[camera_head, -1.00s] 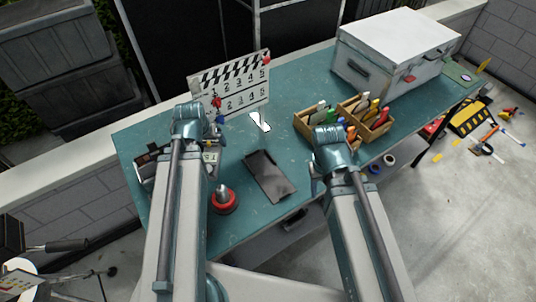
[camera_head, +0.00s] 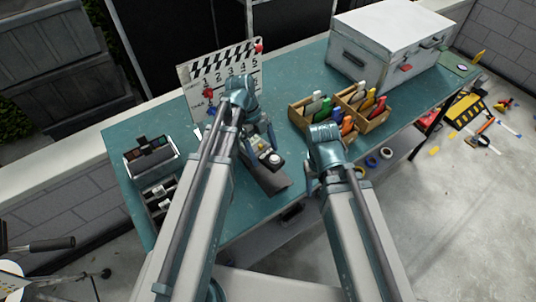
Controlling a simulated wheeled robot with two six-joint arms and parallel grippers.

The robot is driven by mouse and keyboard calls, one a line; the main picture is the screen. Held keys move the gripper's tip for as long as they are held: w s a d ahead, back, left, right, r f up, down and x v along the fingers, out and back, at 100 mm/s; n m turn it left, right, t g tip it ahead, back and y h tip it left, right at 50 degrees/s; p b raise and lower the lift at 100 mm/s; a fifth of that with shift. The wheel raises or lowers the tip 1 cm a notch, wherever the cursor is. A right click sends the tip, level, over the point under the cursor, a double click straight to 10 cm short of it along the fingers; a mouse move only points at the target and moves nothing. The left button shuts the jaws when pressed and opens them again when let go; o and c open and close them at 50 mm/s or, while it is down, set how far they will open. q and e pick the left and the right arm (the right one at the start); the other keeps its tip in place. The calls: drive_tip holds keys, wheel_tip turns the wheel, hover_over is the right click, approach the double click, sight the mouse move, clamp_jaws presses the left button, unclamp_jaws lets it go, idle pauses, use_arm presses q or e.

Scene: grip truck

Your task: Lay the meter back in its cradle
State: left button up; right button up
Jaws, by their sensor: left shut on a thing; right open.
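My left gripper (camera_head: 258,140) is shut on the meter (camera_head: 272,158), a small dark body with a pale round dome. It is over the dark flat slab (camera_head: 272,182), which looks like the cradle, on the teal table. The meter overlaps the slab's upper part; I cannot tell whether they touch. The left gripper and forearm hide part of the slab and the meter's far end. My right gripper (camera_head: 326,172) is open and empty, near the table's front edge, right of the slab.
A clapperboard (camera_head: 222,75) stands behind my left gripper. Wooden boxes (camera_head: 300,124) of coloured items and a white case (camera_head: 388,45) stand to the right. A device with coloured buttons (camera_head: 152,160) and a black compartment tray (camera_head: 160,198) are at the left.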

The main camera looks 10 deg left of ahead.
use_arm(q)
drive_tip(key=shift+s+d+f+m+g, duration=0.1)
drive_tip(key=shift+d+m+g, duration=0.1)
drive_tip(key=shift+d+m, duration=0.3)
drive_tip(key=shift+s+d+f+m+g, duration=0.1)
drive_tip(key=shift+d+m+g, duration=0.15)
drive_tip(key=shift+m, duration=0.45)
drive_tip(key=b, duration=0.5)
hover_over(270, 176)
drive_tip(key=w, duration=0.1)
drive_tip(key=shift+a+f, duration=0.25)
drive_tip(key=shift+f, duration=1)
drive_tip(key=shift+a+f, duration=0.2)
drive_tip(key=shift+f, duration=1.05)
drive_tip(key=shift+f+b, duration=0.2)
drive_tip(key=shift+b, duration=0.1)
drive_tip(key=shift+f+b, duration=0.35)
drive_tip(key=shift+f, duration=0.2)
drive_tip(key=shift+f+b, duration=0.75)
drive_tip(key=shift+b, duration=0.2)
drive_tip(key=o, duration=1.6)
drive_tip(key=shift+c, duration=0.2)
drive_tip(key=shift+w+r, duration=0.1)
drive_tip(key=shift+r, duration=0.05)
